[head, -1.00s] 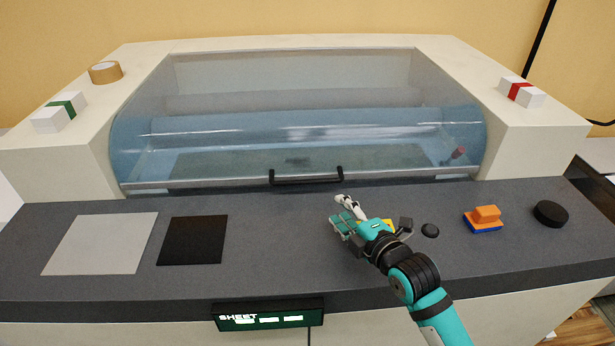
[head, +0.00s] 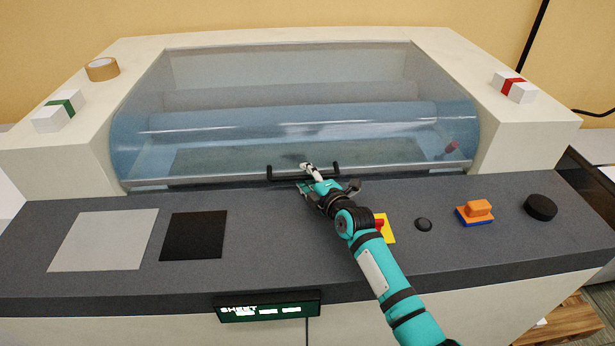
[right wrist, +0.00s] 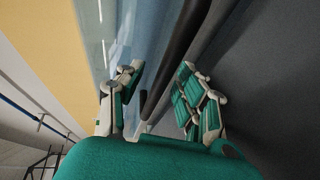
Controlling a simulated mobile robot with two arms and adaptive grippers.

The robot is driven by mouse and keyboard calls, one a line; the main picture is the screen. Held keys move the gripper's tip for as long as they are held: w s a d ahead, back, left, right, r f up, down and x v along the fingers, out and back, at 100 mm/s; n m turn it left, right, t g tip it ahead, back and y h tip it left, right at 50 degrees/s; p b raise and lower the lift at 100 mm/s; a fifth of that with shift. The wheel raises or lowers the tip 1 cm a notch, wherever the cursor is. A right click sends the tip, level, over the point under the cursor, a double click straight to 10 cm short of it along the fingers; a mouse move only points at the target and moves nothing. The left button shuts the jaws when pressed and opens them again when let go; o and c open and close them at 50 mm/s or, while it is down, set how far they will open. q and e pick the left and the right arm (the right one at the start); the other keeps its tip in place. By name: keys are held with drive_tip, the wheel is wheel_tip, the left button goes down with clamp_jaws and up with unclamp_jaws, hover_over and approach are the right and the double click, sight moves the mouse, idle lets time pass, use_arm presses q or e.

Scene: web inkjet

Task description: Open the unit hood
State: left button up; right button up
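The unit hood (head: 300,126) is a clear blue, curved cover, down over the machine's opening. A black bar handle (head: 284,178) sits at the middle of its front edge. My right gripper (head: 308,178) is at the handle in the head view and hides part of it. In the right wrist view, my right gripper (right wrist: 160,78) has its teal fingers spread apart. The black handle (right wrist: 178,58) runs between them, with no clear grip on it. My left gripper is not in view.
A tape roll (head: 102,69) rests on the housing.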

clamp_jaws()
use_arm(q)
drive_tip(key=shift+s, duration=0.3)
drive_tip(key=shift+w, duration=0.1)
use_arm(e)
drive_tip(key=shift+r, duration=0.15)
